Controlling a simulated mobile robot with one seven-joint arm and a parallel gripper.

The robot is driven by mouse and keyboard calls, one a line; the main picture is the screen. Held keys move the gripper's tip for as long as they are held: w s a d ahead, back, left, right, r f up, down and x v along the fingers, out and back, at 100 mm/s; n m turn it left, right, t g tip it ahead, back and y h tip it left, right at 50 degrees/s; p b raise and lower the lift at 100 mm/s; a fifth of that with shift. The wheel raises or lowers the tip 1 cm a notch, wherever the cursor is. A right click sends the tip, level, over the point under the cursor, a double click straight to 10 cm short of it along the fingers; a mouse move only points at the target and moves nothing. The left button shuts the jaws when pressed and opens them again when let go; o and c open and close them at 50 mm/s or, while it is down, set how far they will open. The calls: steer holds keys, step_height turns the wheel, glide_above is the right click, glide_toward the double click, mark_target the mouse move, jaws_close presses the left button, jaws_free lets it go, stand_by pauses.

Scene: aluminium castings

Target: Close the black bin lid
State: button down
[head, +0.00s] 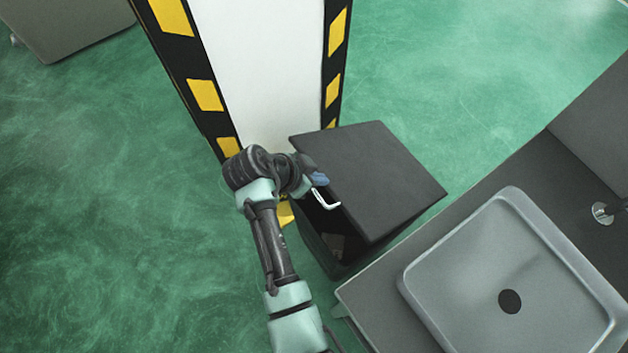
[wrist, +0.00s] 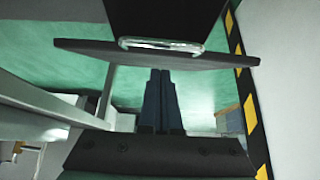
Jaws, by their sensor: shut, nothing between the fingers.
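The black bin (head: 325,245) stands on the floor against a striped pillar. Its flat black lid (head: 375,175) is raised and tilted, with a dark gap between it and the bin's left side. A pale bar handle (head: 328,205) shows at the lid's left edge. My gripper (head: 320,179) is beside that edge, close to the handle. In the wrist view, the lid (wrist: 90,50) is a dark slab seen nearly edge-on, with the silver handle (wrist: 160,45) on it. My gripper's fingers (wrist: 160,75) are together, empty, and point at the lid's edge; contact is unclear.
A white pillar (head: 260,70) with black and yellow edges stands behind the bin. A grey counter with a sink (head: 480,280) is close on the bin's right. Green floor (head: 100,220) is open on the left. A grey box (head: 70,25) is at the far left.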

steer(key=shift+s+a+f, duration=0.4)
steer(key=shift+a+f, duration=0.1)
steer(key=shift+f, duration=0.15)
